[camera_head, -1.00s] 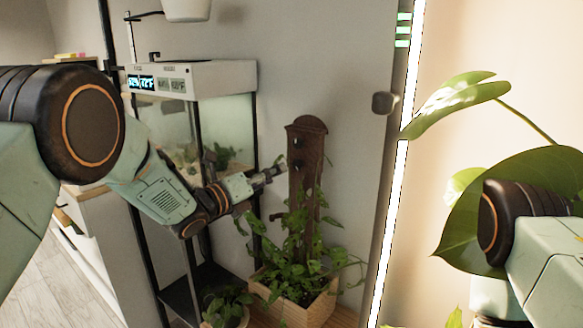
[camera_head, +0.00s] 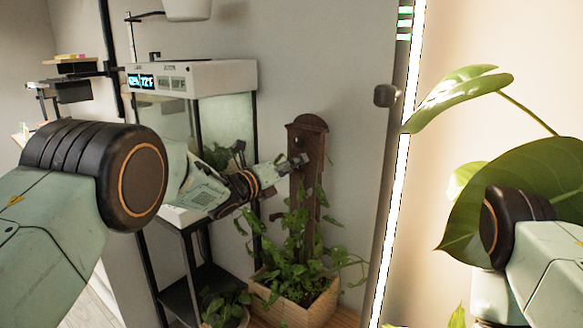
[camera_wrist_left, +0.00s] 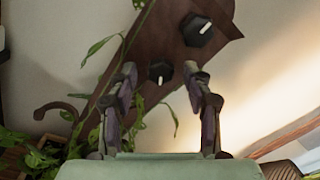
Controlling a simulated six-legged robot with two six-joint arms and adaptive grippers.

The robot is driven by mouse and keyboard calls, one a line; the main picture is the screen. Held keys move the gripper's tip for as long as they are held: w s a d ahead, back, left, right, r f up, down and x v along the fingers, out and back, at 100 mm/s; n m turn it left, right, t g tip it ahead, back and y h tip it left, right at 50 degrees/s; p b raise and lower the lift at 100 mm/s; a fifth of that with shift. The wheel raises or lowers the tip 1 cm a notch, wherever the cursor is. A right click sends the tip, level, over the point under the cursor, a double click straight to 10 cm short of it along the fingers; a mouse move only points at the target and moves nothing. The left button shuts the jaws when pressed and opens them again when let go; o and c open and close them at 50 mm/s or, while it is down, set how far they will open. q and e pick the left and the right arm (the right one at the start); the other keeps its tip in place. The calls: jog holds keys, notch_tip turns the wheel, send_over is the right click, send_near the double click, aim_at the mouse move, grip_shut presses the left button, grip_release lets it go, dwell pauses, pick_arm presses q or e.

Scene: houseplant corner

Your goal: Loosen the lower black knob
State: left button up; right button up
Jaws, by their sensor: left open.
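A brown wooden post (camera_head: 309,185) with a rounded top stands upright in a planter. In the left wrist view the post (camera_wrist_left: 150,45) looks tilted and carries two black knobs with white marks. The upper black knob (camera_wrist_left: 197,30) is nearer the post's top. The lower black knob (camera_wrist_left: 160,72) appears between the fingertips of my left gripper (camera_wrist_left: 161,78). That gripper is open, one finger on each side of the knob; I cannot tell if either touches it. In the head view my left gripper (camera_head: 284,164) reaches the post's left side and partly hides its front. My right gripper is out of view.
A leafy climbing plant (camera_head: 290,235) grows around the post from a wooden planter box (camera_head: 300,300). A glass tank (camera_head: 225,120) on a black stand is left of it. A bright vertical light strip (camera_head: 397,215) and a large-leaved plant (camera_head: 500,210) are to the right.

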pick_arm(q)
grip_shut()
dwell(0.6)
jog(key=shift+n, duration=0.3)
jog(key=shift+s+d+f+n+t+y+p, duration=0.2)
jog(key=shift+n+p, duration=1.05)
jog(key=shift+n, duration=3.9)
jog(key=shift+w+a+r+n+t+y+p, duration=0.1)
jog(key=shift+n+t+y+p, duration=0.75)
jog(key=shift+n, duration=4.25)
jog(key=shift+s+d+f+n+g+h+p, duration=0.15)
jog(key=shift+n+p, duration=1.5)
jog(key=shift+n, duration=3.5)
jog(key=shift+w, duration=0.1)
